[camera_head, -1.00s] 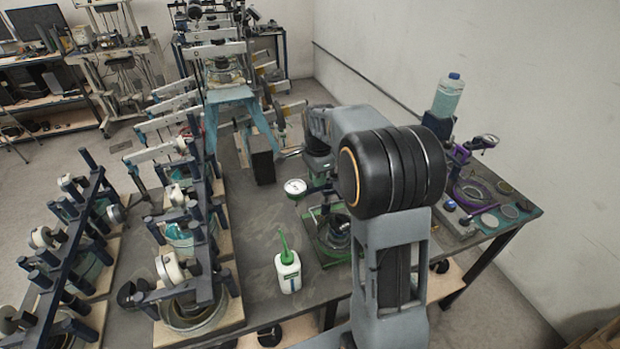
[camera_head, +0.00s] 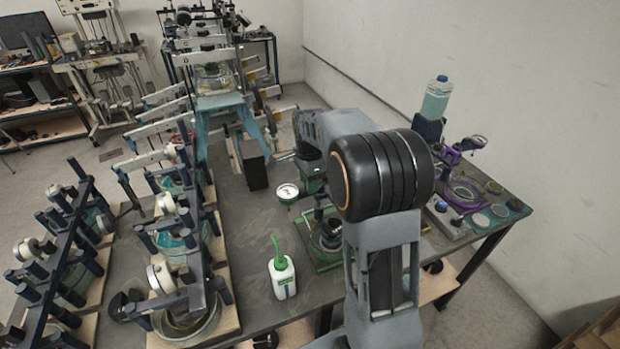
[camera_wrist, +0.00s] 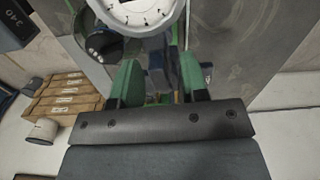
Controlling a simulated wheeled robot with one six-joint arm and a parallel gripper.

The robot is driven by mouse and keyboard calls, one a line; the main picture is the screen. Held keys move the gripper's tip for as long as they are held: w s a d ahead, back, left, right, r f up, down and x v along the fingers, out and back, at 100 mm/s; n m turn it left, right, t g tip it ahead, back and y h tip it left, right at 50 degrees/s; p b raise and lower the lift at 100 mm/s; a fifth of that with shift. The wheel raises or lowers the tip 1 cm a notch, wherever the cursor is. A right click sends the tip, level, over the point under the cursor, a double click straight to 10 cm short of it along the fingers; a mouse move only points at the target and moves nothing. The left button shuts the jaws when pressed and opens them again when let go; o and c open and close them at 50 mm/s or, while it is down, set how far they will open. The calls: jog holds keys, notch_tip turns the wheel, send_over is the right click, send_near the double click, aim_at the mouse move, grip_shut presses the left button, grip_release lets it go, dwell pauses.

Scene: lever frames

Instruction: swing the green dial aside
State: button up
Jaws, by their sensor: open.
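The green dial is a fixture with a round white gauge face (camera_head: 287,192) and a green base plate (camera_head: 326,262), right of the table's middle in the head view. Its white face (camera_wrist: 135,12) is large and cut off at the top of the wrist view. My gripper (camera_wrist: 160,78) has two green fingers held apart, just below the face in the wrist view. A dark post-like part shows between or beyond the fingers; I cannot tell whether they touch it. In the head view, my arm hides part of the fixture and most of my gripper.
A white bottle with a green spout (camera_head: 283,277) stands left of the green base. A black block (camera_head: 253,165) stands behind. A purple fixture (camera_head: 462,190) and a clear bottle (camera_head: 437,98) are at the right. Rows of blue-framed fixtures fill the left.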

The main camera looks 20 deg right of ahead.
notch_tip(320, 180, up, 14)
jog(key=shift+b, duration=0.4)
jog(key=shift+f, duration=0.1)
dwell(0.8)
